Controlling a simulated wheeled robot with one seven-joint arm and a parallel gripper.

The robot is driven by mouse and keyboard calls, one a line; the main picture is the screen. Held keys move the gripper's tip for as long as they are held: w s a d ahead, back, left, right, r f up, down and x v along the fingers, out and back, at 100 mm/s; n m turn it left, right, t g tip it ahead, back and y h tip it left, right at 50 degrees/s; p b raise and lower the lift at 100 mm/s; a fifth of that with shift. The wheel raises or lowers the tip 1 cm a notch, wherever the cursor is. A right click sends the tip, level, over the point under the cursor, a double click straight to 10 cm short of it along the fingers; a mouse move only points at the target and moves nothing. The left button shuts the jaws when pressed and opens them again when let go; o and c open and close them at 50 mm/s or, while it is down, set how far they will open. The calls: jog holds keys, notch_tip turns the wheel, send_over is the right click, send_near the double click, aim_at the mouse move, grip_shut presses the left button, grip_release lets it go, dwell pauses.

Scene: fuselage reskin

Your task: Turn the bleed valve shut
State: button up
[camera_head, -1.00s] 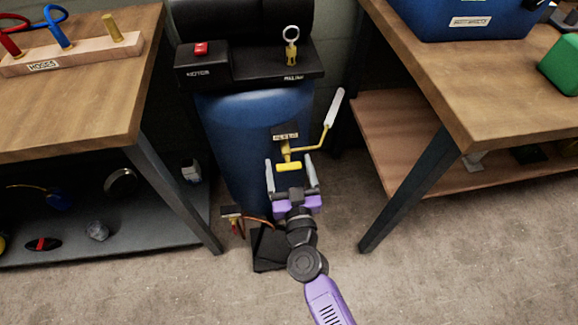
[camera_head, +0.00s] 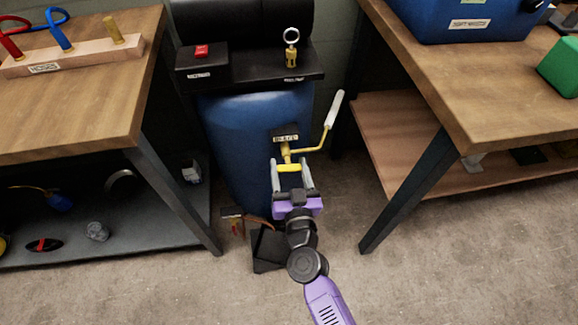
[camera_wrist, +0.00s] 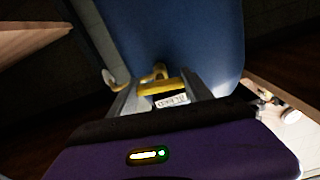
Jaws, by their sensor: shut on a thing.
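The bleed valve is a yellow fitting on the front of the blue tank (camera_head: 240,130). Its yellow crossbar handle (camera_head: 289,168) sits below a small dark label plate (camera_head: 285,137). My gripper (camera_head: 291,169) is shut on the yellow crossbar, with one finger at each end. In the wrist view the yellow crossbar (camera_wrist: 155,88) lies between the two grey fingers, and the tank (camera_wrist: 175,40) fills the space behind. A yellow lever with a white grip (camera_head: 334,109) sticks out to the right of the valve.
A black motor housing with a red switch (camera_head: 201,50) and a ring-topped brass fitting (camera_head: 292,48) sits above the tank. Wooden benches stand left (camera_head: 80,110) and right (camera_head: 480,100). A black pedal-like box (camera_head: 268,250) lies on the floor below my gripper.

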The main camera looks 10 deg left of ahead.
jog(key=m, duration=0.4)
jog(key=shift+p, duration=0.4)
jog(key=m, duration=0.8)
jog(key=shift+m+b, duration=0.35)
jog(key=shift+m, duration=1.85)
jog(key=o, duration=1.4)
jog(key=shift+c, duration=0.2)
jog(key=v, duration=0.8)
